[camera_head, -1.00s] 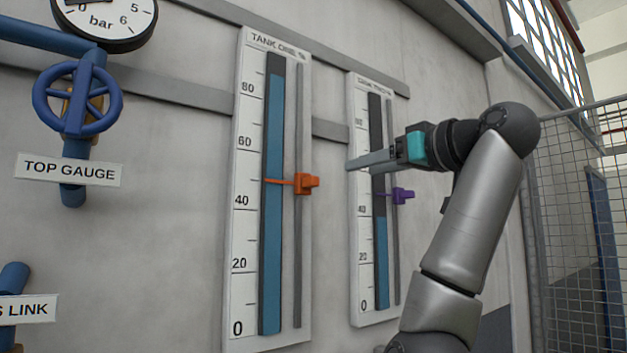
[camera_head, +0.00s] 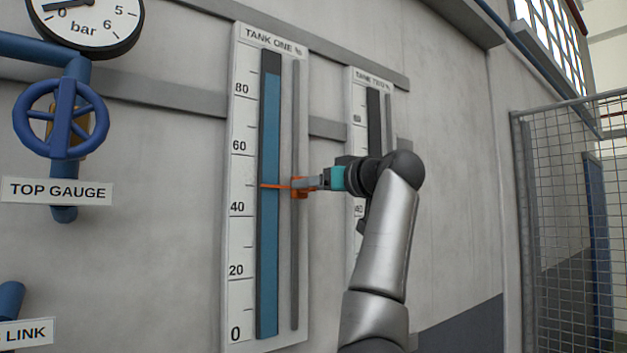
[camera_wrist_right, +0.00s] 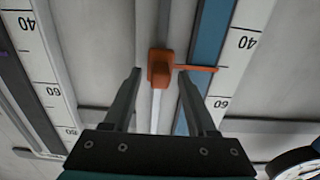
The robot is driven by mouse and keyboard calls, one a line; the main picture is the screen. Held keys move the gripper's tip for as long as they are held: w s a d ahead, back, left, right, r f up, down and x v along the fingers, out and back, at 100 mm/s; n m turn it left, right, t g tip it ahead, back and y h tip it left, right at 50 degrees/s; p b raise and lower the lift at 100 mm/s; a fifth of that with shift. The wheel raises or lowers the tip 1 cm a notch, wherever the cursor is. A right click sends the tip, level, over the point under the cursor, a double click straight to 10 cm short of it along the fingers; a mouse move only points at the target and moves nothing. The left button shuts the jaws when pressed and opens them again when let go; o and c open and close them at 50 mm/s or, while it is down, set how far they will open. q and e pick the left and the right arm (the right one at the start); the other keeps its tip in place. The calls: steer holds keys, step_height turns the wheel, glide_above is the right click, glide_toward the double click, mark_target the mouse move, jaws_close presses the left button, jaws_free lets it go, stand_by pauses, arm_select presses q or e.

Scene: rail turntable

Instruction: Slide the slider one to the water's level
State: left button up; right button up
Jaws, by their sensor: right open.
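The orange slider (camera_head: 298,187) sits on the grey rail of the TANK ONE gauge board (camera_head: 243,185), its pointer at a little under 50. The blue water column (camera_head: 271,130) beside it reaches above the 80 mark, with a dark part on top. My right gripper (camera_head: 308,184) is at the slider, its fingers partly covering it. In the right wrist view the open fingers (camera_wrist_right: 158,80) stand apart with the orange slider (camera_wrist_right: 160,66) between and just beyond their tips. My left gripper is not in view.
The TANK TWO board (camera_head: 374,105) stands to the right, mostly hidden by my right arm; its slider is hidden in the head view. A blue valve wheel (camera_head: 60,118) with a TOP GAUGE label (camera_head: 57,191) is on the left. A mesh fence (camera_head: 565,220) stands at right.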

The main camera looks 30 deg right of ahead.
steer(key=shift+c, duration=0.3)
jaws_close()
stand_by(1.1)
